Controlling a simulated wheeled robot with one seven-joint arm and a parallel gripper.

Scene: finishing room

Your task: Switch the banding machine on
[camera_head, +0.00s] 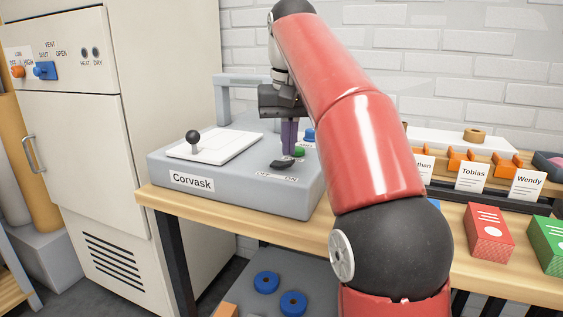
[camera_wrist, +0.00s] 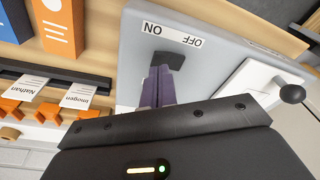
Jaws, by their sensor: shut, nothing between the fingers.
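The banding machine (camera_head: 235,195) is a grey box labelled Corvask, standing on the wooden bench. Its black switch (camera_head: 281,164) sits on the top near the front right, just behind an OFF and ON label (camera_head: 276,177). In the wrist view the switch (camera_wrist: 170,60) lies beside the upside-down label (camera_wrist: 172,34). My gripper (camera_head: 288,150) points down with its purple fingers together and empty. The fingertips (camera_wrist: 160,76) are right at the switch and partly hide it; I cannot tell whether they touch it or which way it is set.
A green button (camera_head: 299,152) and a blue knob (camera_head: 309,135) are close behind the switch. A black ball-topped lever (camera_head: 193,137) stands on the machine's white plate at the left. A tall cream cabinet (camera_head: 150,70) is left of the bench. Red (camera_head: 488,235) and green boxes stand at the right.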

